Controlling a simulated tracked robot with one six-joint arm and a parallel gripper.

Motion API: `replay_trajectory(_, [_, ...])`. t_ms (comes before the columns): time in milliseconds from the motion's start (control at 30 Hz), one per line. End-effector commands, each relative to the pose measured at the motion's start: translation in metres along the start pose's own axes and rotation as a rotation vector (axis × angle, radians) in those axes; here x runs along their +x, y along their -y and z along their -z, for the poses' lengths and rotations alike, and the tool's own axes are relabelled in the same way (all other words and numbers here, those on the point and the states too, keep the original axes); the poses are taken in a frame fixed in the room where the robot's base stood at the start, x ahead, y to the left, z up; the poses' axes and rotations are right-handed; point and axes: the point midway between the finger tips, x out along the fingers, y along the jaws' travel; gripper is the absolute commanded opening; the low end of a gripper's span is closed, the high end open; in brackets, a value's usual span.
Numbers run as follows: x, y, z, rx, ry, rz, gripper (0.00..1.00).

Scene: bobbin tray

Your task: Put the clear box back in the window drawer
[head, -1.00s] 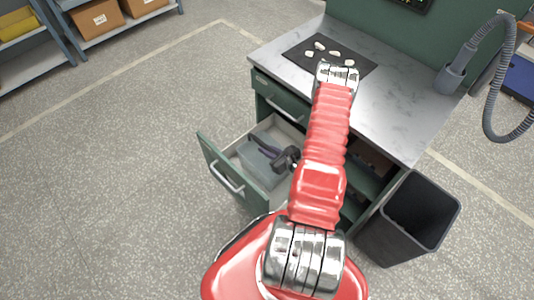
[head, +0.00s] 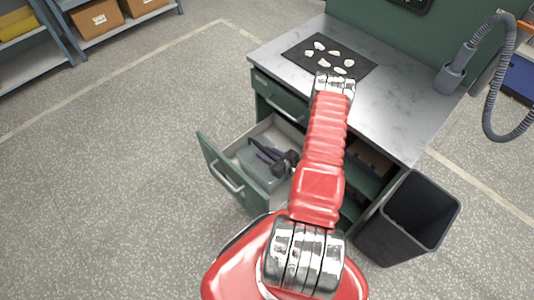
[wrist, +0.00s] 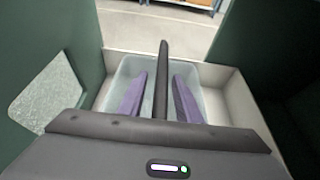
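The clear box (head: 262,172) is pale and see-through. It lies inside the pulled-out green drawer (head: 212,160), and it also shows in the wrist view (wrist: 129,69). In the wrist view, a green panel at left has an opening showing speckled floor. My gripper (head: 262,152) is over the box; in the wrist view its two purple fingers (wrist: 160,85) stand apart. A dark bar runs between them, with gaps on both sides; I cannot tell what it belongs to. Whether the fingers touch the box is unclear. My arm hides part of the drawer's right side.
The grey worktop (head: 385,110) holds a dark mat (head: 300,58) with several pale pieces. A black bin (head: 375,235) stands right of the cabinet, and a grey hose (head: 490,60) hangs at upper right. Bare drawer floor (wrist: 222,95) shows right of the box. Floor at left is clear.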

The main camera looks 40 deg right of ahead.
Motion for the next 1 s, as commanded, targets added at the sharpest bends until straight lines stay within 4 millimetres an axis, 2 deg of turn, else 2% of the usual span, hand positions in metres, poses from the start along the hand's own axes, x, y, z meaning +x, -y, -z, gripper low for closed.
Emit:
replay_trajectory(300, [-0.001, 0.0, -0.002, 0.0, 0.0, 0.0, 0.31])
replay_trajectory(433, [-0.01, 0.001, -0.001, 0.002, -0.001, 0.002, 0.31])
replay_trajectory(1000, [-0.087, 0.001, -0.001, 0.002, 0.0, 0.004, 0.31])
